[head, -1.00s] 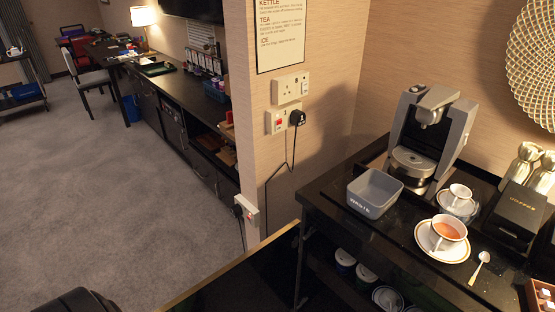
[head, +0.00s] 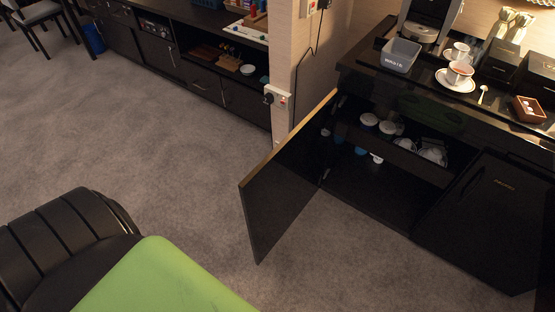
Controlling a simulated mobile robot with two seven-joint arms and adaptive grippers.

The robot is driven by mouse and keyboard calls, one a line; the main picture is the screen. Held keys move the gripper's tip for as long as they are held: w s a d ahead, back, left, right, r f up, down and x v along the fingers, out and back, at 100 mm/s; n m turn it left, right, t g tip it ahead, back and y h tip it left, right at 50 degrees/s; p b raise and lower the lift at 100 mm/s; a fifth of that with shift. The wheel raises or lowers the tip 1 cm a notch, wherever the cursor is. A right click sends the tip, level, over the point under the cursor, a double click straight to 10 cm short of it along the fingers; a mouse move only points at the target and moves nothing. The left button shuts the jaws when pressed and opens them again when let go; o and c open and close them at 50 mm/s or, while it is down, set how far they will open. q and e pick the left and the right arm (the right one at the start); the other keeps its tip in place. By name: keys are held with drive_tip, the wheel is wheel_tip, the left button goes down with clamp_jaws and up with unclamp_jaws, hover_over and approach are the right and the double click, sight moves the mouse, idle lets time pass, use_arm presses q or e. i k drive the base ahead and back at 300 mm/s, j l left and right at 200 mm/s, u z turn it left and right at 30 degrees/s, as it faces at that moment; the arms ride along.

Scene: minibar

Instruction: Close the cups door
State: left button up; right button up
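The cups door (head: 282,192) is a dark panel with a light wood edge. It stands wide open, swung out to the left over the carpet from the minibar cabinet. Behind it the open compartment shows cups (head: 370,120) on a shelf and a few blue and white ones lower down. Neither of my grippers shows in the head view.
The counter (head: 447,90) above holds a coffee machine (head: 428,15), a grey bin (head: 400,54), a cup of tea (head: 459,73) and a small wooden box (head: 528,109). A closed minibar fridge door (head: 485,220) is to the right. Carpet (head: 190,150) left of the door is clear.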

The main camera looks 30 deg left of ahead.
sight(273, 194)
drive_tip(key=j+z, duration=0.1)
drive_tip(key=j, duration=0.4)
drive_tip(key=k+j+z, duration=0.1)
drive_tip(key=j, duration=0.4)
drive_tip(key=k+j+z, duration=0.1)
drive_tip(key=j, duration=0.35)
drive_tip(key=k+j+z, duration=0.1)
drive_tip(key=j, duration=0.4)
drive_tip(key=k+j+z, duration=0.1)
drive_tip(key=j, duration=0.35)
drive_tip(key=k, duration=0.05)
